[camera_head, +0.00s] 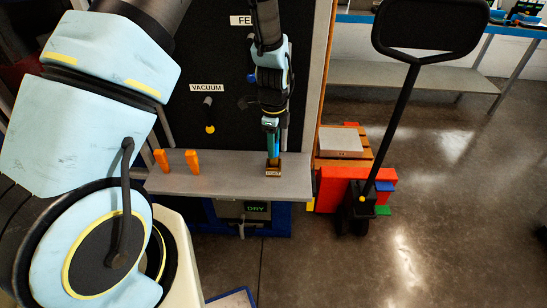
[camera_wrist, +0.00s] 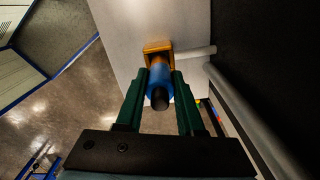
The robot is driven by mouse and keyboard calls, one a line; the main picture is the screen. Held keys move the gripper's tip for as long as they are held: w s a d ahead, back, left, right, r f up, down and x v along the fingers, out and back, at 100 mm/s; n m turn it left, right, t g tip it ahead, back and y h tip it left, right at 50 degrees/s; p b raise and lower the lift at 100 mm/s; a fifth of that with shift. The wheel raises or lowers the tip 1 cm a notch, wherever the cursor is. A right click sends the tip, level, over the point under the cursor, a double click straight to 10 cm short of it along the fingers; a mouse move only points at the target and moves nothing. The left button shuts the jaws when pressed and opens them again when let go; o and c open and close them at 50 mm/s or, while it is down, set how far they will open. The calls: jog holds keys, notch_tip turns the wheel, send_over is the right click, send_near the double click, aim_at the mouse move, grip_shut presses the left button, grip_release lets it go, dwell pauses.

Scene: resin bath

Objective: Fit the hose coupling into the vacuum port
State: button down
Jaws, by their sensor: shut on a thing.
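My gripper (camera_head: 271,127) points down at the right end of a grey shelf. Its green fingers (camera_wrist: 158,98) are shut on a blue cylinder with a dark end, which looks like the hose coupling (camera_wrist: 160,82). In the head view the coupling (camera_head: 272,145) is upright over a small brass-coloured block (camera_head: 273,166) with a white label too small to read surely. The block also shows in the wrist view (camera_wrist: 157,47). I cannot tell whether the coupling sits in it or just above. Under the "VACUUM" label (camera_head: 207,88), a dark fitting with a yellow end (camera_head: 209,116) is on the black panel.
Two orange pegs (camera_head: 176,159) stand at the left of the grey shelf (camera_head: 225,182). The shelf's middle is clear. A "DRY" display (camera_head: 256,208) is below. A pallet jack (camera_head: 386,130) and red blocks stand to the right.

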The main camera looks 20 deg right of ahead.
jog(key=shift+f+b, duration=0.7)
jog(key=shift+f, duration=0.85)
jog(key=shift+f, duration=0.1)
jog(key=shift+f, duration=0.1)
jog(key=c, duration=0.5)
grip_release()
notch_tip(320, 180, up, 12)
jog(key=b, duration=0.3)
jog(key=shift+r, duration=0.25)
